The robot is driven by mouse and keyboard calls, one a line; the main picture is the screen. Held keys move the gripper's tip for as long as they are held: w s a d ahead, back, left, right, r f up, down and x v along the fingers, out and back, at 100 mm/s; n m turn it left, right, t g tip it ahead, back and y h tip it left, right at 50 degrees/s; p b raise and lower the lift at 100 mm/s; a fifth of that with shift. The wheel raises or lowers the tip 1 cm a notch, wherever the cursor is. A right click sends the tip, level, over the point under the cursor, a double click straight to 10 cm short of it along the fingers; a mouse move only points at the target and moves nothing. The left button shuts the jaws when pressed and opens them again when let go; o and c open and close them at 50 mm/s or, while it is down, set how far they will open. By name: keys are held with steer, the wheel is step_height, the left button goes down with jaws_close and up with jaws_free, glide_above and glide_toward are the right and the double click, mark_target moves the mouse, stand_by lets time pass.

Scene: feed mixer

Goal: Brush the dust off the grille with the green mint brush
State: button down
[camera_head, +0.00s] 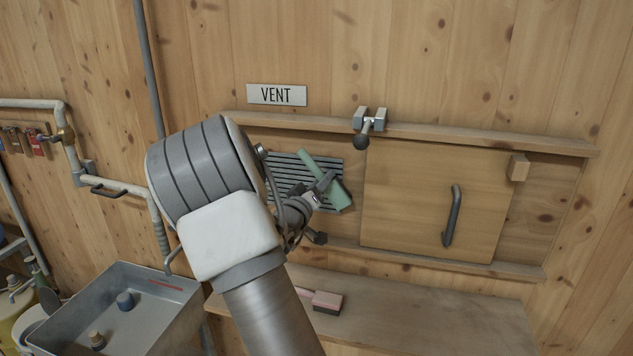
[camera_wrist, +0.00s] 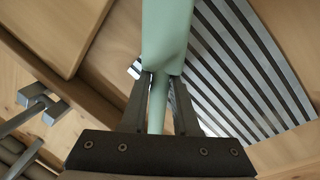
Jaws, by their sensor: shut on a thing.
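The green mint brush (camera_head: 328,181) is held tilted in front of the grille in the head view, and it also shows in the wrist view (camera_wrist: 166,40). My gripper (camera_head: 321,190) is shut on its handle; in the wrist view the two fingers (camera_wrist: 160,88) close around it. The slatted grey grille (camera_head: 285,170) is in the wall under the VENT sign, partly covered by my arm and the brush. In the wrist view its slats (camera_wrist: 235,70) lie behind and right of the brush. I cannot tell whether the bristles touch it. No dust is clear on the visible slats.
A wooden sliding panel (camera_head: 420,208) with a dark handle (camera_head: 452,215) sits right of the grille, between two rails. A latch with a dark knob (camera_head: 362,142) is on the upper rail. A pink brush (camera_head: 327,301) lies on the shelf (camera_head: 400,315) below. A metal sink (camera_head: 150,325) stands lower left.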

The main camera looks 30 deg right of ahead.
steer(key=s+v, duration=0.1)
steer(key=v, duration=0.5)
steer(key=shift+d+r+p, duration=0.25)
steer(key=shift+r+p, duration=0.05)
steer(key=shift+r, duration=0.05)
steer(key=v, duration=0.2)
steer(key=shift+s+a+r+p, duration=0.1)
steer(key=shift+s+a+p, duration=0.2)
steer(key=shift+s, duration=0.1)
stand_by(0.5)
steer(key=c, duration=1.4)
jaws_free()
jaws_close()
